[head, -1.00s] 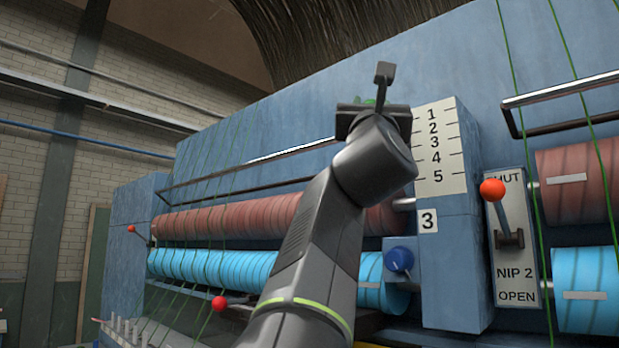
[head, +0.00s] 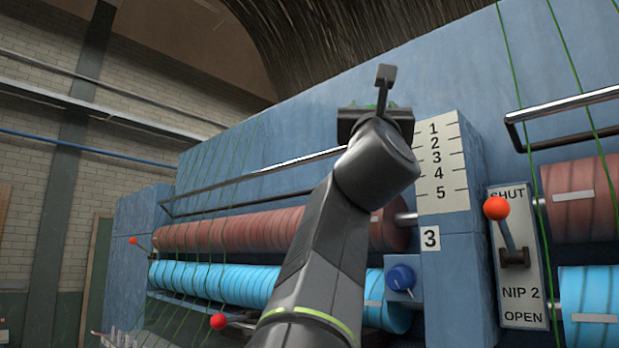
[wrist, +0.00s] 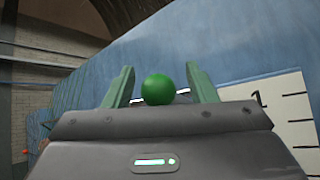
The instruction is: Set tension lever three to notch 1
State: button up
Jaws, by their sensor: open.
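A green ball knob (wrist: 157,89) shows in the wrist view between the two green fingers of my gripper (wrist: 160,68), with gaps to either side. My gripper is open; how deep the knob sits between the fingers I cannot tell. In the head view my gripper (head: 376,108) is raised in front of the machine, left of a white scale (head: 440,165) marked 1 to 5, about level with the 1. The number plate 3 (head: 431,238) is below the scale. The lever's arm is hidden behind my gripper.
Right of the scale is a NIP 2 plate (head: 523,292) with a red-knobbed lever (head: 496,208) near SHUT. A blue dial (head: 401,278), red rollers (head: 230,228), blue rollers (head: 230,285), metal rails and green strands are close by. Another red knob (head: 218,321) is at lower left.

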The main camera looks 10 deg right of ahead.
jog(key=b+v, duration=0.4)
jog(key=v, duration=0.9)
jog(key=shift+s+b, duration=0.35)
jog(key=shift+b, duration=0.05)
jog(key=p+x, duration=0.5)
jog(key=x, duration=0.9)
jog(key=shift+w+p, duration=0.25)
jog(key=shift+p, duration=0.05)
jog(key=shift+f+b, duration=0.55)
jog(key=shift+f, duration=0.1)
jog(key=shift+s+a, duration=0.25)
jog(key=shift+s, duration=0.05)
jog(key=shift+w+d+f, duration=0.1)
jog(key=shift+w, duration=0.05)
